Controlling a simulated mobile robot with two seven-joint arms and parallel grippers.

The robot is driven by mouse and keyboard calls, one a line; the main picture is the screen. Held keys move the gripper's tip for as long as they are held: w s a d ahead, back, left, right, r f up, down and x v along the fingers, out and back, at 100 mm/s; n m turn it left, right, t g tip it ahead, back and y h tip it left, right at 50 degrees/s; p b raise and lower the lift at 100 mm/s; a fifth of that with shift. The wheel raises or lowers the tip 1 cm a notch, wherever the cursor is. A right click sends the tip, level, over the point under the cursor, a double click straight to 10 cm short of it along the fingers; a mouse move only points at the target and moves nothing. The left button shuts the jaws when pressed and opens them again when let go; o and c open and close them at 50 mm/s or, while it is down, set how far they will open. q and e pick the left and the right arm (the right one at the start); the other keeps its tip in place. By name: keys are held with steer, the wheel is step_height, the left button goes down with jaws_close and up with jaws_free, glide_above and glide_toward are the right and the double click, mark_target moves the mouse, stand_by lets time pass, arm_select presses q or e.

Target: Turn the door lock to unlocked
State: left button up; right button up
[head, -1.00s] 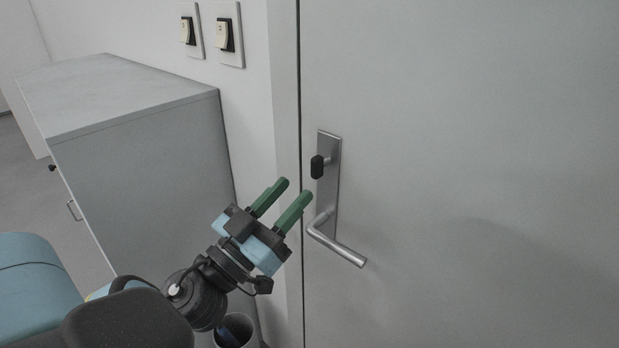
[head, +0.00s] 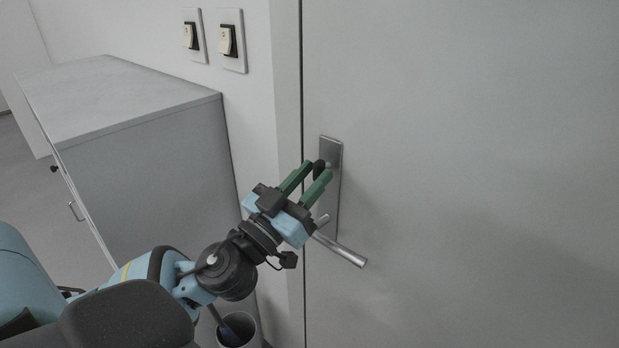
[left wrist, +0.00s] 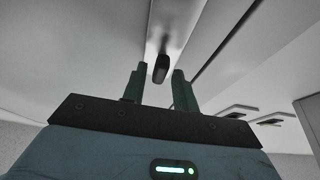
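The door lock's black thumb-turn (head: 319,167) sits at the top of a metal plate (head: 332,150) on the grey door (head: 470,120). My left gripper (head: 312,172) has its green fingers open and pointing at the thumb-turn. In the left wrist view the thumb-turn (left wrist: 161,68) shows between the two fingertips (left wrist: 159,72), with gaps on both sides. It looks upright and lengthwise with the plate, partly hidden by the fingers in the head view. I cannot tell whether a finger touches it. My right gripper is not in view.
A lever handle (head: 340,250) juts out below the lock, close to my left gripper. A grey cabinet (head: 150,170) stands to the left. Two light switches (head: 228,41) are on the wall. A bin (head: 240,330) stands below my left arm.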

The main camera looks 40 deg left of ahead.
arm_select(q)
jaws_close()
